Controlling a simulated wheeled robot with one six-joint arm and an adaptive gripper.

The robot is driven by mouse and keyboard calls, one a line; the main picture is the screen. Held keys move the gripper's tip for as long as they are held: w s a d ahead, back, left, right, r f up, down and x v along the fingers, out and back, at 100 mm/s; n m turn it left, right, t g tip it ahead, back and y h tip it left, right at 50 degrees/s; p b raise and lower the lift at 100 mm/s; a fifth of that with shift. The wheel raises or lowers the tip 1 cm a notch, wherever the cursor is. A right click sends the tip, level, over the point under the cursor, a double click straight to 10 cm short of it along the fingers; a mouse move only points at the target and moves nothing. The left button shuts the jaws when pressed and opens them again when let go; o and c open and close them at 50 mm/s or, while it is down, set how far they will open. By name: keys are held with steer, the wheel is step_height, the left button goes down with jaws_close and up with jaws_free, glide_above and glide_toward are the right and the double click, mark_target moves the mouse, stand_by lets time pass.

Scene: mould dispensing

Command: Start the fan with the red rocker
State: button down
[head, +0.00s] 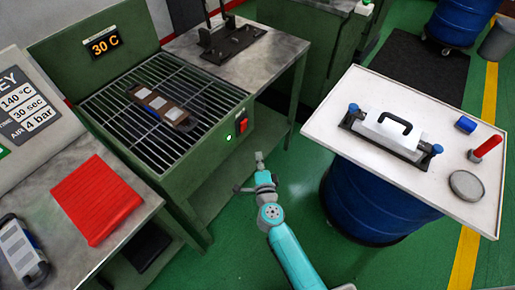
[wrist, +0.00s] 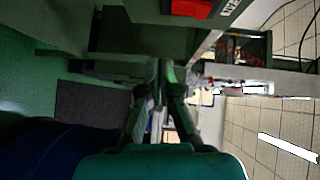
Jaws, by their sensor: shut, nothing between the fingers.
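The red rocker (head: 243,123) sits on the front right face of a green cooling bench (head: 190,195), beside a small glowing green lamp (head: 229,137). The rocker also shows at the top edge of the wrist view (wrist: 193,8), partly cut off. Which way it is tipped is too small to tell. My gripper (head: 259,158) is below and slightly right of the rocker in the head view, apart from it. In the wrist view its fingers (wrist: 160,72) are together and empty. The fan itself is not visible; a grille (head: 195,80) covers the bench top.
A brown mould piece (head: 160,106) lies on the grille. A display (head: 103,44) reads 30 C. A white-topped table (head: 340,95) with a handled mould (head: 385,135) stands right, on a blue drum (head: 365,205). A red cloth (head: 98,198) lies left. Green floor is clear around my arm.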

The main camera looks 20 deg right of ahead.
steer(key=shift+s+a+f, duration=0.1)
steer(key=shift+s+a, duration=0.05)
steer(key=shift+s, duration=0.5)
steer(key=shift+s+a, duration=0.1)
steer(key=shift+s, duration=0.55)
steer(key=s+d+r+n, duration=0.15)
steer(key=s+n, duration=0.25)
steer(key=s, duration=0.7)
steer(key=s+d+r+n, duration=0.1)
steer(key=s+d+n, duration=0.25)
steer(key=s, duration=0.85)
steer(key=s+a+r+n+g+y, duration=0.1)
steer(key=s+r+n, duration=0.4)
steer(key=s, duration=0.5)
steer(key=s+a+r+n+g+y, duration=0.1)
steer(key=s+r+n, duration=0.5)
steer(key=s, duration=0.4)
steer(key=shift+r+y, duration=0.3)
steer(key=shift+r, duration=0.4)
